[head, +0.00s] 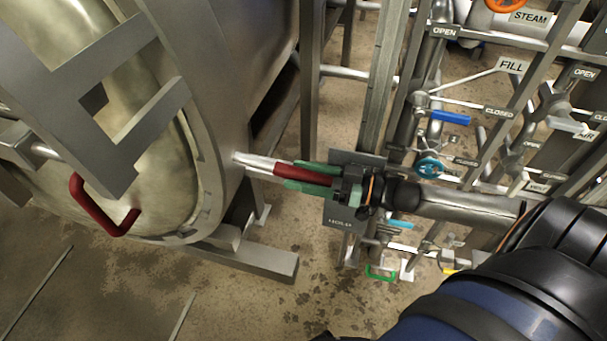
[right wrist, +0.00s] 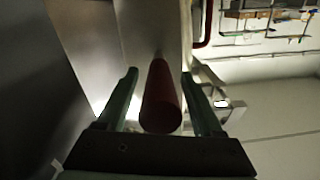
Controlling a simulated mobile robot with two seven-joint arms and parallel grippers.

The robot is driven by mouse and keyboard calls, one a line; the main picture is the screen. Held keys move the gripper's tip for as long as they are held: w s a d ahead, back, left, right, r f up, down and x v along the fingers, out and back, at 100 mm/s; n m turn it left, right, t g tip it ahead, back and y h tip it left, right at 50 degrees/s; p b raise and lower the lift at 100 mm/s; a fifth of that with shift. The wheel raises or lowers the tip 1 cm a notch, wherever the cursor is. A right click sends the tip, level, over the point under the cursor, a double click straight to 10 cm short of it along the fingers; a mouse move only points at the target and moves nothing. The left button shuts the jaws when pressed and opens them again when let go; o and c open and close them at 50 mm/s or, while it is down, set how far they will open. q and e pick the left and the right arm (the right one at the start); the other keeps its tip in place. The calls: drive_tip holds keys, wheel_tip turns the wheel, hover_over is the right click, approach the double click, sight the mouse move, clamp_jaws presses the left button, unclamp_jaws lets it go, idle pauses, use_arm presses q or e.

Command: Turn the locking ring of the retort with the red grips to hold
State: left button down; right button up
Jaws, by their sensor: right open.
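The retort's grey locking ring (head: 226,120) stands at the left in the head view, around the pale domed door (head: 150,175). A bare metal rod (head: 257,163) sticks out from the ring's right side and ends in a red grip (head: 298,173). My right gripper (head: 301,174) is open, its green fingers on either side of the red grip. In the right wrist view the red grip (right wrist: 160,98) lies lengthwise between the fingers (right wrist: 158,78), with gaps showing on both sides. Another red, bent handle (head: 100,211) is at the lower left. My left gripper is out of view.
A dark plate (head: 340,212) with small lettering is behind my right gripper. Pipes and valves fill the right, with a blue handwheel (head: 430,168) and a blue lever (head: 451,117). A metal foot (head: 250,261) stands below the ring. Bare floor (head: 225,315) lies in front.

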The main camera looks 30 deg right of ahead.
clamp_jaws()
idle(0.5)
idle(0.8)
